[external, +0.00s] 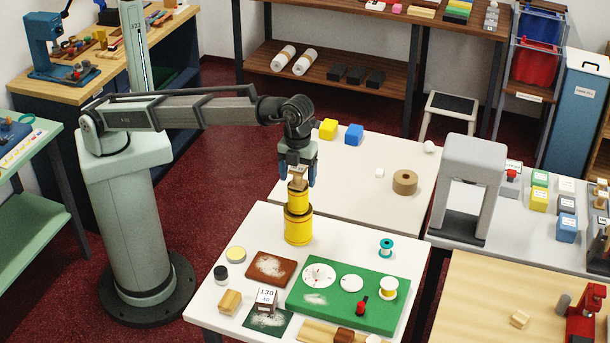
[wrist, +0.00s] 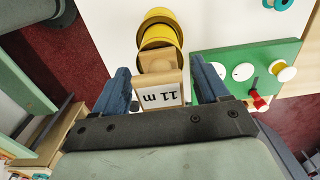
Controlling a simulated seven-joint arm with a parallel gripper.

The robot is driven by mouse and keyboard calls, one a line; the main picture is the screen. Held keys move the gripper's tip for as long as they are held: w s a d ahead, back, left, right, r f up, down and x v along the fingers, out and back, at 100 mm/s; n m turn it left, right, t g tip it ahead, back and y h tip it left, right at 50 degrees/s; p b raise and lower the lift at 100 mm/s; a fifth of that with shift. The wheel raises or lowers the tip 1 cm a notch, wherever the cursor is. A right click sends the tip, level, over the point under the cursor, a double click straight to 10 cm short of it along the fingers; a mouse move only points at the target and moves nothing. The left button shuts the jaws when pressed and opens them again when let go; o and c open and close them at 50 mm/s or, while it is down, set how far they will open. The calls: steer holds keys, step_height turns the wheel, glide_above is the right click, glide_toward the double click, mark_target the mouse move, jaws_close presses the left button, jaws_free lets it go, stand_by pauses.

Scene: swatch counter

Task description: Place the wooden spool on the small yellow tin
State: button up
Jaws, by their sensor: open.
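The wooden spool (external: 298,184), with a white label reading "11 m" in the wrist view (wrist: 160,93), stands upright on top of the small yellow tin (external: 298,201). It appears to rest on the tin's lid. The small tin stands on a larger yellow tin (external: 298,228) on the white table. In the wrist view the small tin (wrist: 160,38) shows just beyond the spool. My gripper (external: 298,176) is open above the stack. Its blue fingers are on either side of the spool, and gaps show between them and it in the wrist view (wrist: 160,78).
A green board (external: 340,312) with white discs, a red-handled tool and a yellow thread spool (external: 388,289) lies at front right. A brown pad (external: 270,268), small jars and a numbered block (external: 265,299) are in front. A teal spool (external: 386,247) stands right.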

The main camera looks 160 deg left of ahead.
mark_target(298, 168)
steer(key=shift+r, duration=3.9)
